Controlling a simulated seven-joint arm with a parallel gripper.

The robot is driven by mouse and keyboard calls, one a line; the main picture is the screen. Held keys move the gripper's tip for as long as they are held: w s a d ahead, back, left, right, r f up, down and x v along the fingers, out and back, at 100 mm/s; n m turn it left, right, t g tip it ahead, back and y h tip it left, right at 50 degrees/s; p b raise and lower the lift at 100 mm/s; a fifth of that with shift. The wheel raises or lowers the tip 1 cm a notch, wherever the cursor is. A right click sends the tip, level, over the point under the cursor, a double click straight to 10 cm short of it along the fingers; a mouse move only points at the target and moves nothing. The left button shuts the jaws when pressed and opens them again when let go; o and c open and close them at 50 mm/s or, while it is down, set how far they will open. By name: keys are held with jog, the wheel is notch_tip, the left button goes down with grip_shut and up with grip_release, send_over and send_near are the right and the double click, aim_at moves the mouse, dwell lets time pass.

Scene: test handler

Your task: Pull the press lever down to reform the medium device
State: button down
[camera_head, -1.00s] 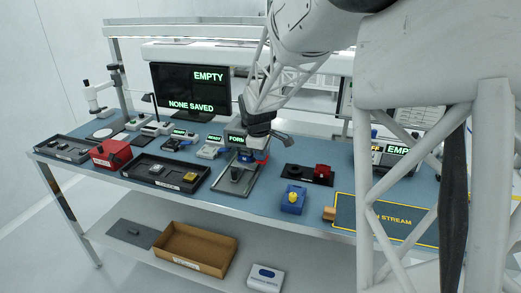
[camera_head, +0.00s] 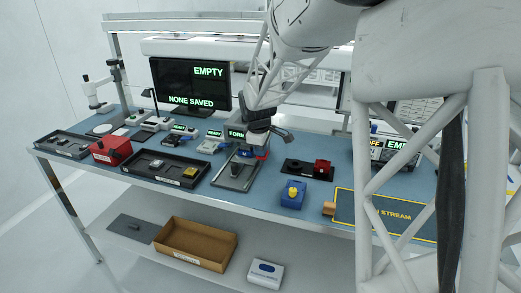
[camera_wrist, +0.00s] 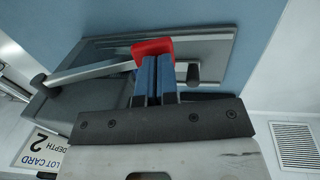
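The press (camera_head: 236,176) stands near the middle of the bench on a grey metal base, beside a green-lit "FORM" display (camera_head: 237,133). Its lever (camera_wrist: 92,74) is a grey bar ending in a red handle (camera_wrist: 152,47); in the head view the red handle (camera_head: 262,155) shows under my gripper. My gripper (camera_wrist: 156,62) has its two blue fingers almost together, tips at the red handle. I cannot tell whether they grip it or only touch it. The medium device cannot be made out; my gripper and the press hide much of the area.
A dark tray (camera_head: 133,173) with a yellow block and a red box (camera_head: 111,149) are to the left. A blue block with a yellow knob (camera_head: 293,194) and a dark plate with a red part (camera_head: 323,168) are to the right. The monitor (camera_head: 190,109) stands behind.

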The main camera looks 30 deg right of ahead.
jog(key=shift+s+a+f, duration=0.1)
jog(key=shift+s+f, duration=0.1)
jog(key=shift+f, duration=0.25)
notch_tip(320, 180, up, 14)
jog(key=s+a, duration=0.2)
jog(key=shift+a+r, duration=0.2)
dwell(0.5)
jog(key=shift+s, duration=0.1)
jog(key=s+a+f+m, duration=0.1)
jog(key=s+a+m, duration=0.2)
jog(key=s, duration=0.7)
jog(key=s+a+f+m+y, duration=0.1)
jog(key=s+a+m, duration=0.2)
jog(key=s+a, duration=0.4)
jog(key=s+a+f+m+t, duration=0.1)
jog(key=s+a, duration=0.4)
jog(key=s, duration=0.9)
jog(key=shift+f+m, duration=0.6)
jog(key=shift+m, duration=0.5)
